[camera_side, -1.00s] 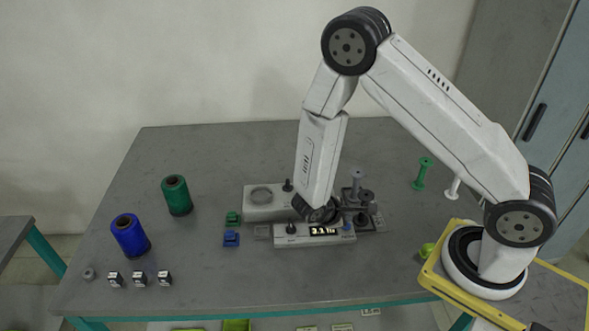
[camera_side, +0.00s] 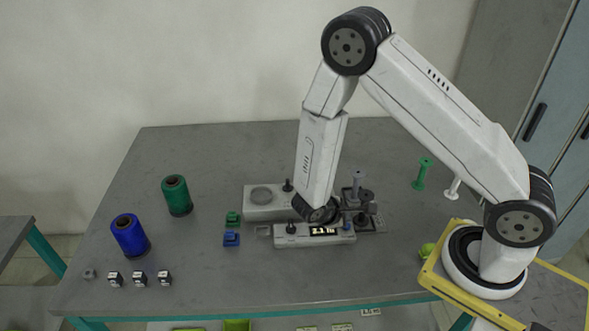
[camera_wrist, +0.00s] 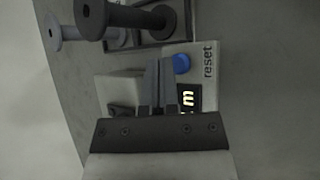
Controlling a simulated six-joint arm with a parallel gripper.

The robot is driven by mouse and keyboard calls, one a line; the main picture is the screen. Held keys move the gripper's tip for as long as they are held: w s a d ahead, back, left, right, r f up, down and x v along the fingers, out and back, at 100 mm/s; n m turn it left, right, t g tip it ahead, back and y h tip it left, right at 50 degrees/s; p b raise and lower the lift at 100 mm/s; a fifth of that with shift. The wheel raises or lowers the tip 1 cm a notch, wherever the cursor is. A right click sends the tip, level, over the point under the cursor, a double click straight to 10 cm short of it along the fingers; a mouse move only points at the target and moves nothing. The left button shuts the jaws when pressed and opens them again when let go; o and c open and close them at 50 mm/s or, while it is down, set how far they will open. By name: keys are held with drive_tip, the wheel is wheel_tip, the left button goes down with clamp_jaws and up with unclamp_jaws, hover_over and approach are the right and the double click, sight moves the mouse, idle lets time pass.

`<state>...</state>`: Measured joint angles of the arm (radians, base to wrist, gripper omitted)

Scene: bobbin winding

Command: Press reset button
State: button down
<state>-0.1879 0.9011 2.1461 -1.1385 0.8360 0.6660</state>
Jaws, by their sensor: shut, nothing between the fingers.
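The blue reset button (camera_wrist: 181,64) shows in the wrist view, with the word "reset" printed beside it on the winding machine (camera_wrist: 209,88). My gripper (camera_wrist: 160,66) is shut and empty, its fingertips just left of the button in that view. They look apart from the button, but I cannot tell the height between them. In the side view the machine (camera_side: 287,240) stands mid-table with a lit display (camera_side: 325,231). My wrist hangs over its right part and hides the fingertips there; the button is hard to make out.
Grey spindles (camera_wrist: 125,20) stand close to my fingers in the wrist view. A green spool (camera_side: 176,195), a blue spool (camera_side: 130,235) and several small labelled cubes (camera_side: 139,278) are on the left. A green bobbin (camera_side: 423,173) and a white bobbin (camera_side: 453,188) stand right.

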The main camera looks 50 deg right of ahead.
drive_tip(key=shift+f, duration=0.9)
idle(1.4)
drive_tip(key=shift+r, duration=0.9)
drive_tip(key=shift+r, duration=0.1)
drive_tip(key=shift+r, duration=2.4)
drive_tip(key=shift+s+r, duration=0.1)
drive_tip(key=s+a+r+m+t+y, duration=0.1)
drive_tip(key=a+r+m+t+y, duration=0.1)
drive_tip(key=a+r+m+y, duration=0.1)
drive_tip(key=a+r+m+t+y, duration=0.2)
drive_tip(key=a+r+m+y, duration=0.1)
drive_tip(key=r+y, duration=0.3)
wheel_tip(320, 180, up, 2)
drive_tip(key=shift+s+a+m, duration=0.2)
drive_tip(key=shift+s+m, duration=0.15)
drive_tip(key=shift+m, duration=0.25)
